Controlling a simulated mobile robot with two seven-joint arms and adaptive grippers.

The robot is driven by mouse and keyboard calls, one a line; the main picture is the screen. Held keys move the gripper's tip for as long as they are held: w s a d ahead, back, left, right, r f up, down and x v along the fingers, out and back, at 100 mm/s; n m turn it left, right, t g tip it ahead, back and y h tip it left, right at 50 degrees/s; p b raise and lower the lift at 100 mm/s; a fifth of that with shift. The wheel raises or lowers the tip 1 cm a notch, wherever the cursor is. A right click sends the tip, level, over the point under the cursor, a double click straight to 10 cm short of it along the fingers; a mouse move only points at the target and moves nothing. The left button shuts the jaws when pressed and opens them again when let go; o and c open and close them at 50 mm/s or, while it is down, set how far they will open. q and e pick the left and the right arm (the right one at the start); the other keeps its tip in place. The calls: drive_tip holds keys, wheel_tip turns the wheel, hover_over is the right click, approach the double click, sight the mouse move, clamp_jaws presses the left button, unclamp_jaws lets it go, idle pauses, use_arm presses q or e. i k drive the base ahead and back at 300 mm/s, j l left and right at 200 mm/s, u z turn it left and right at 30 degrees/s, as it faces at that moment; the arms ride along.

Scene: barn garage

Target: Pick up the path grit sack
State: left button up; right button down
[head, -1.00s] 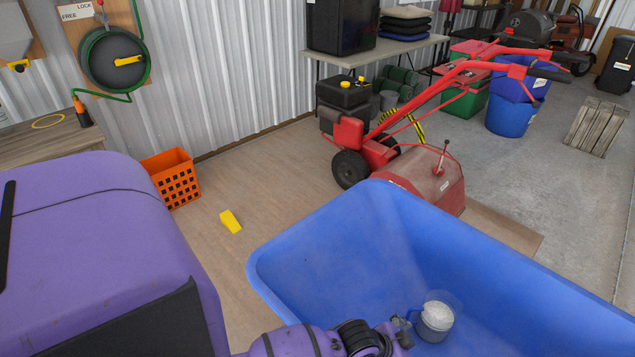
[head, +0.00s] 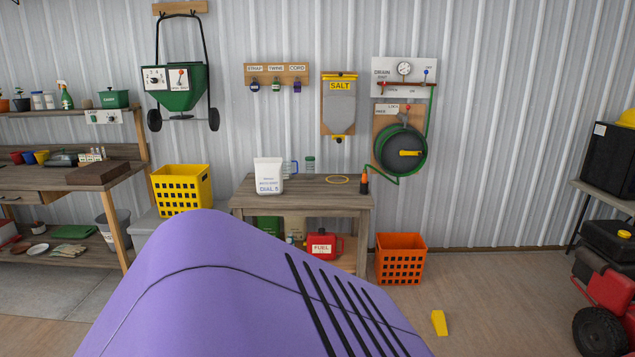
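A white upright sack (head: 268,176) stands on the left part of a wooden table (head: 345,200) against the metal wall. Its label reads "DIAL 5"; the smaller lettering above is too blurred to read, so I cannot tell whether it says path grit. A large purple part of my own body fills the lower middle of the head view and covers the floor in front of the table. Neither of my grippers is in view.
A red fuel can (head: 322,244) is below. Crates, yellow (head: 181,190) and orange (head: 400,260), flank the table. A yellow wedge (head: 439,322) lies on the floor.

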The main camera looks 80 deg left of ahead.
sight(269, 171)
drive_tip(key=j+u, duration=0.1)
drive_tip(key=u, duration=0.75)
drive_tip(key=j+u, duration=0.1)
drive_tip(key=u, duration=0.3)
drive_tip(key=i+u, duration=0.1)
drive_tip(key=u, duration=0.3)
drive_tip(key=i+j+u, duration=0.2)
drive_tip(key=u, duration=0.25)
drive_tip(key=i+j+u, duration=0.1)
drive_tip(key=i+u, duration=0.65)
drive_tip(key=u, duration=0.15)
drive_tip(key=i+l, duration=0.2)
drive_tip(key=i, duration=0.3)
drive_tip(key=i+l+u, duration=0.1)
drive_tip(key=i, duration=0.35)
